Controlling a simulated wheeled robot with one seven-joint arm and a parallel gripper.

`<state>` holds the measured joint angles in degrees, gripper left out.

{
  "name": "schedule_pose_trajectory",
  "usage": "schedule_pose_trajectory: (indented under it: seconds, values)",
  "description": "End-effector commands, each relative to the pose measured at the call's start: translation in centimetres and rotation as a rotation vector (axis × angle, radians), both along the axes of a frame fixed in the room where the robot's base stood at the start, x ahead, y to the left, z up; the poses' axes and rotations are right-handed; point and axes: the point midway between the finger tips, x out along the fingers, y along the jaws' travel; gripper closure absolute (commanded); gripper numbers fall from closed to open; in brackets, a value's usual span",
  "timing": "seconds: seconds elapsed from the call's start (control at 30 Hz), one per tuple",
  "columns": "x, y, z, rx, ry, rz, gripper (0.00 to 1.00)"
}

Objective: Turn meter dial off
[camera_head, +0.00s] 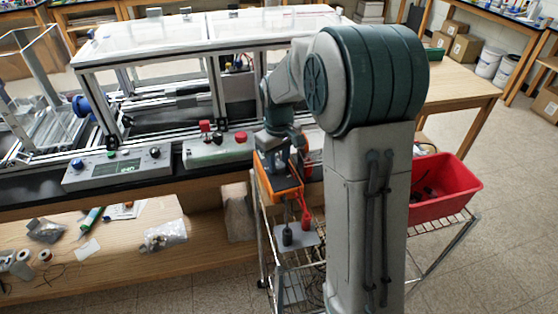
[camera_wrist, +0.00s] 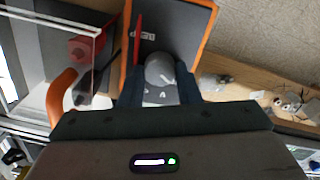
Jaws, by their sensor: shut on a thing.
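The orange-edged meter (camera_head: 283,182) with a dark face is below my wrist, at the front edge of the bench in the head view. In the wrist view its dark face (camera_wrist: 185,30) fills the top middle, with a small display whose reading is too small to read. The round grey dial (camera_wrist: 160,68) has a pale pointer mark. My gripper (camera_wrist: 159,85) is shut on the dial, with one dark finger on each side of it. In the head view my wrist hides the dial and fingertips.
A red lead and a black lead (camera_head: 287,236) hang below the meter by a wire cart. A red bin (camera_head: 440,187) is right.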

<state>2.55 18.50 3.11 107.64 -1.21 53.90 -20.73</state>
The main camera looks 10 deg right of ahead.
Motion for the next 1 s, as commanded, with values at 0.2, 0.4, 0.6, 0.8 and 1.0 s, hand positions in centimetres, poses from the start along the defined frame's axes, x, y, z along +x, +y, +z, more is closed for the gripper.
schedule_pose_trajectory:
  seconds: [0.2,0.4,0.6,0.8,1.0]
  values:
    - [0.04,-0.01,0.09,0.0,-0.002,0.004,0.93]
    - [0.04,-0.02,0.08,0.0,-0.002,0.004,0.93]
    - [0.04,-0.02,0.08,-0.001,-0.001,0.004,0.51]
    - [0.02,-0.01,0.04,0.0,-0.001,0.004,0.48]
    - [0.05,-0.02,0.66,0.0,-0.002,0.003,0.48]
